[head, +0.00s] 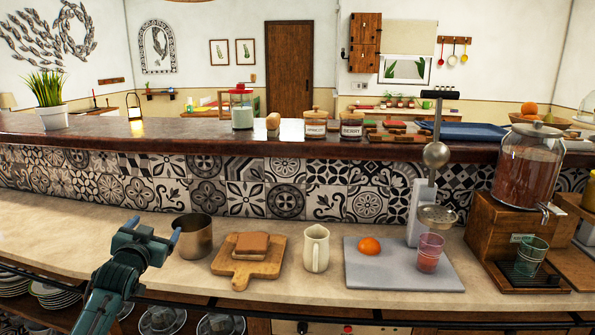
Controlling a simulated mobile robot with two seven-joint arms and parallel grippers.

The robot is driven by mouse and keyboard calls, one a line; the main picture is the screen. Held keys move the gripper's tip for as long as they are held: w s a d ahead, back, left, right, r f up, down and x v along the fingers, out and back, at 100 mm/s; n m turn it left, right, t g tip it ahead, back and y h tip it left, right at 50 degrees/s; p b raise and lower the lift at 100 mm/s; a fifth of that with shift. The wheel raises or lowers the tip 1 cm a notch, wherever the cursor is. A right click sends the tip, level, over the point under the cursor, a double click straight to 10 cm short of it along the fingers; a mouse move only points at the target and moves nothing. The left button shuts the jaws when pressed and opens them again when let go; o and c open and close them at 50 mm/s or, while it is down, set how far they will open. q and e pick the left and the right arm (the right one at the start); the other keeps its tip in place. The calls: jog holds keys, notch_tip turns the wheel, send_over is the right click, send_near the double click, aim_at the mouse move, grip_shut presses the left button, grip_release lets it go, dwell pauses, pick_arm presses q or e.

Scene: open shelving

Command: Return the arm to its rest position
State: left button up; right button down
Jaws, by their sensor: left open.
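My left gripper (153,236) comes in from the lower left and is open, with nothing between its fingers. It is over the counter's front edge, left of the metal cup (192,236). From this view I cannot tell its exact height above the counter. My right gripper is not in view.
Plates fill the shelf below.

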pick_arm(q)
jog(key=s+d+f+m+g+h, duration=0.1)
jog(key=s+d+f+g+h, duration=0.1)
jog(key=s+d+f, duration=0.6)
jog(key=s+d+f+g+h, duration=0.15)
jog(key=s+d+f, duration=0.35)
jog(key=s+f, duration=0.7)
jog(key=s+d+f+g+h, duration=0.1)
jog(key=s+d+f, duration=0.2)
jog(key=s, duration=0.6)
jog(key=s+d+f+g, duration=0.2)
jog(key=s+d, duration=0.3)
jog(key=s, duration=0.5)
jog(key=shift+s+f+n+h, duration=0.25)
jog(key=shift+f+n+h, duration=0.1)
jog(key=shift+f, duration=0.4)
